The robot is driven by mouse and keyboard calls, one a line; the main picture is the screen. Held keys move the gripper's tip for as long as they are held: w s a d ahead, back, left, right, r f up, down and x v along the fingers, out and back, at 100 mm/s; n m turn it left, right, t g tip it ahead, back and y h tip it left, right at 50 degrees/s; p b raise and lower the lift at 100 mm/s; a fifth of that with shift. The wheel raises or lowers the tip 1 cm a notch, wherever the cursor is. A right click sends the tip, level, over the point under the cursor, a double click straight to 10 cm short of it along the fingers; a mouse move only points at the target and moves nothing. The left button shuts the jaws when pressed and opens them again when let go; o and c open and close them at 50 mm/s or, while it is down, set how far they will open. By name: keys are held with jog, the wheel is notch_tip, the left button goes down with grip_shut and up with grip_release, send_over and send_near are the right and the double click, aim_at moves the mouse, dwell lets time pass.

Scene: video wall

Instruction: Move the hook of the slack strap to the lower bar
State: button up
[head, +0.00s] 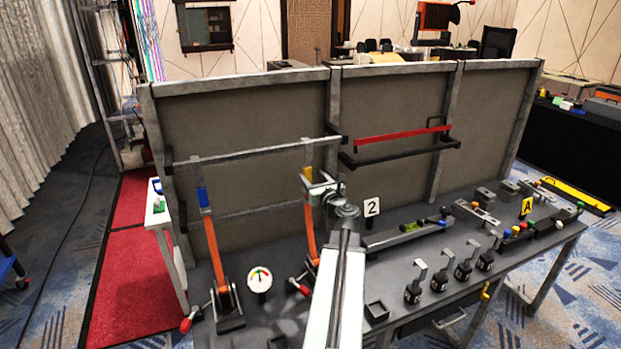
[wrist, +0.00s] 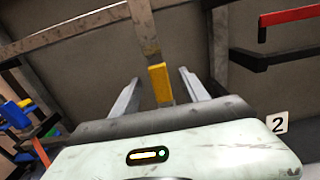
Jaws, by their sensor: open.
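Two orange straps rise from ratchets on the bench. The left strap (head: 212,245) ends in a blue hook piece (head: 202,197), also in the wrist view (wrist: 16,114). The right strap (head: 310,228) ends in a yellow hook piece (head: 307,173) just under the upper bar (head: 250,151). The lower bar (head: 250,209) runs below, behind the straps. My gripper (head: 318,183) is open beside the yellow piece. In the wrist view the yellow piece (wrist: 159,84) appears between my two spread fingers (wrist: 160,92), with gaps on both sides. I cannot tell which strap is slack.
A round gauge (head: 259,280) stands between the ratchets. A red bar (head: 402,132) above a black rail is mounted right of the middle post. A "2" sign (head: 371,207), clamps and small blocks occupy the bench's right. My arm hides part of the bench.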

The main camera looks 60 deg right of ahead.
aim_at(307, 164)
jog(key=x, duration=0.7)
jog(key=shift+w+d, duration=0.2)
jog(key=shift+w, duration=0.15)
jog(key=shift+c, duration=0.3)
grip_shut()
notch_tip(307, 164, up, 3)
jog(key=p, duration=0.3)
jog(key=shift+a, duration=0.1)
jog(key=shift+s, duration=0.1)
jog(key=shift+v, duration=3.5)
jog(key=shift+s+a, duration=0.1)
jog(key=shift+a, duration=0.05)
